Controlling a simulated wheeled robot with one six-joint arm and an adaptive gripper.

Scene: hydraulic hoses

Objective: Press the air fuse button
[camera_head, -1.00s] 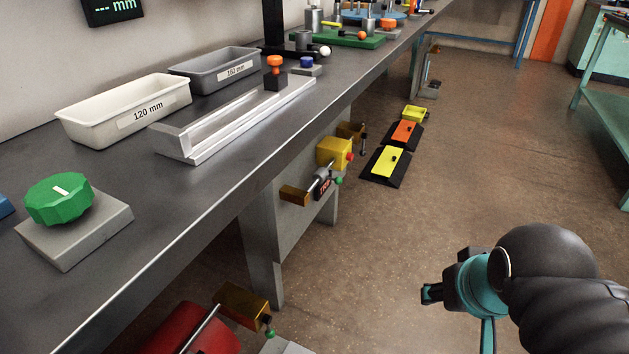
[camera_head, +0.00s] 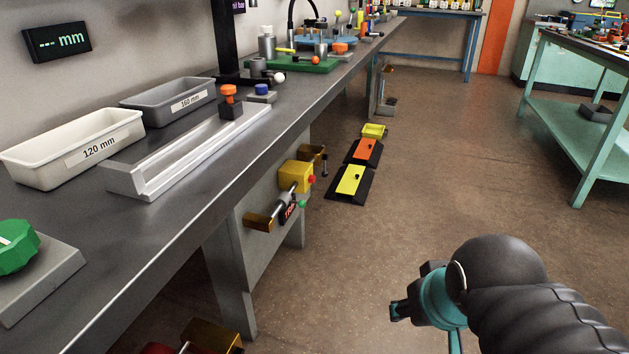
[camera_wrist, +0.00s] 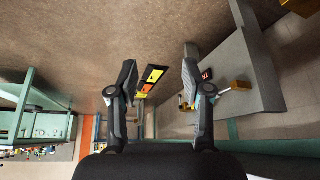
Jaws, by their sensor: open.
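No button in view can be read as the air fuse button. Under the bench, a yellow box (camera_head: 296,175) is fixed to the bench's support panel, with a red button (camera_head: 311,179) on its right side. Below it is a metal cylinder with a dark label, with a small green knob (camera_head: 302,204) at its end. My gripper (camera_head: 397,311) is held over the floor to the right of the bench, apart from everything. In the wrist view my gripper (camera_wrist: 159,65) is open and empty, its two fingers wide apart.
The grey bench (camera_head: 160,212) runs along the left, with white (camera_head: 72,160) and grey trays and a green knob (camera_head: 12,246) on it. Yellow and orange floor pedals (camera_head: 350,182) lie beside it. A green table (camera_head: 560,110) stands right. The floor between is clear.

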